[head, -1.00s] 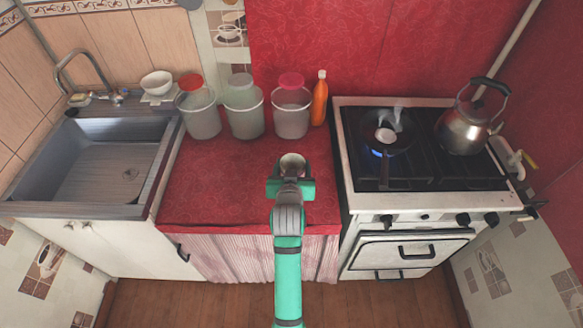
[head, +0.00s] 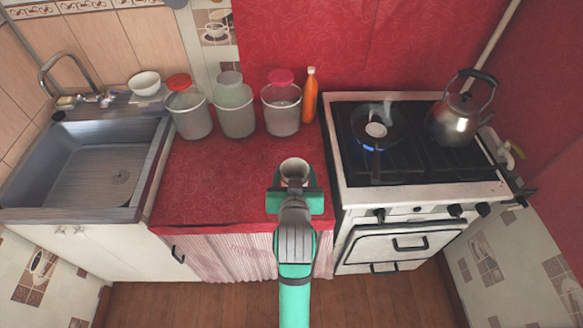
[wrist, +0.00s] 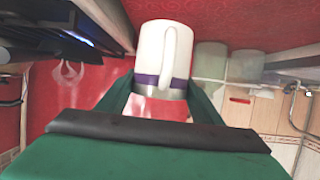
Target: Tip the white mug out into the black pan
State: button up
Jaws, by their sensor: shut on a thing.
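The white mug (head: 294,168) is held in my gripper (head: 294,188) above the front right part of the red counter. In the head view its round opening faces up and it looks upright. In the wrist view the mug (wrist: 163,45) shows its handle and a purple band, with the jaws on either side of it. Its contents cannot be made out. The black pan (head: 362,122) sits on the left side of the stove, right of and farther back than the mug. A pale round thing lies in the pan and steam rises from it.
A blue flame (head: 369,148) burns under the pan. A metal kettle (head: 457,120) stands on the stove's (head: 430,192) right side. Several jars and an orange bottle (head: 310,98) line the counter's back. The sink (head: 90,180) is at left. The counter (head: 215,185) left of my gripper is clear.

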jog(key=shift+s+d+r, duration=0.25)
jog(key=shift+s+r, duration=0.1)
jog(key=shift+s, duration=0.4)
jog(key=shift+s+d+r, duration=0.2)
jog(key=shift+s+r, duration=0.15)
jog(key=shift+s, duration=0.4)
